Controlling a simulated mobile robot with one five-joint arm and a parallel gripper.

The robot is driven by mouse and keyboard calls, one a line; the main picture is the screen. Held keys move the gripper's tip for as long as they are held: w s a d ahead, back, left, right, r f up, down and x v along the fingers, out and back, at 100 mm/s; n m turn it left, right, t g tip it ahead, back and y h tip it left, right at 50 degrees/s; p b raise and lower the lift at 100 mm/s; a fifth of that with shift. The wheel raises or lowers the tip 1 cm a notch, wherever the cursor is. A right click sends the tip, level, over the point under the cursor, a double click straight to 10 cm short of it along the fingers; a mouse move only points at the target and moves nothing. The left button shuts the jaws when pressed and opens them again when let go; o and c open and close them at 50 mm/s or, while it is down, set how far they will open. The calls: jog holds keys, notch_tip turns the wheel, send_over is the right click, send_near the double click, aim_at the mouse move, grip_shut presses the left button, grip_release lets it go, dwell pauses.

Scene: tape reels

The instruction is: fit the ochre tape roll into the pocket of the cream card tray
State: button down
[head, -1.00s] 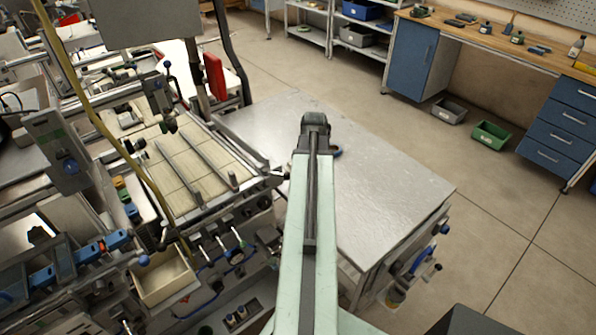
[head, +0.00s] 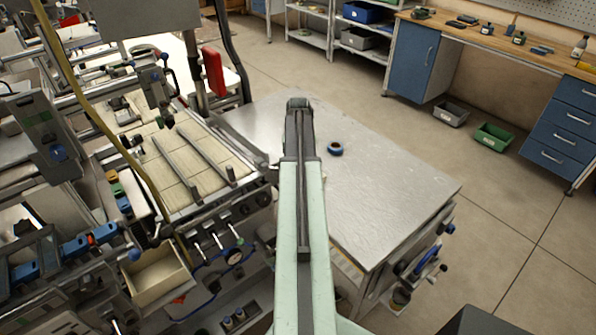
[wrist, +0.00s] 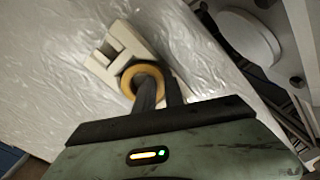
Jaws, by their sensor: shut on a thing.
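The ochre tape roll (wrist: 158,75) shows as a ring in the wrist view. My gripper (wrist: 156,79) is shut on its wall, with one finger in the hole and one outside. The cream card tray (wrist: 127,40) lies on the metal table just beyond the roll. The roll overlaps the tray's near part in this view and hides some of it, including much of the pocket. I cannot tell whether the roll touches the tray or hangs above it. In the head view my arm hides the gripper, roll and tray.
A dark roll with a blue edge (head: 335,149) lies on the metal table (head: 390,195), right of my arm. The tabletop around it is clear. A machine with rails and a cream bin (head: 155,280) stands close on the left.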

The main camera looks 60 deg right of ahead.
jog(key=shift+r, duration=0.1)
jog(key=shift+f, duration=0.4)
jog(key=c, duration=1.4)
grip_release()
jog(key=shift+c, duration=0.2)
jog(key=shift+r, duration=0.1)
notch_tip(320, 180, up, 13)
jog(key=p, duration=1.2)
jog(key=shift+f, duration=0.2)
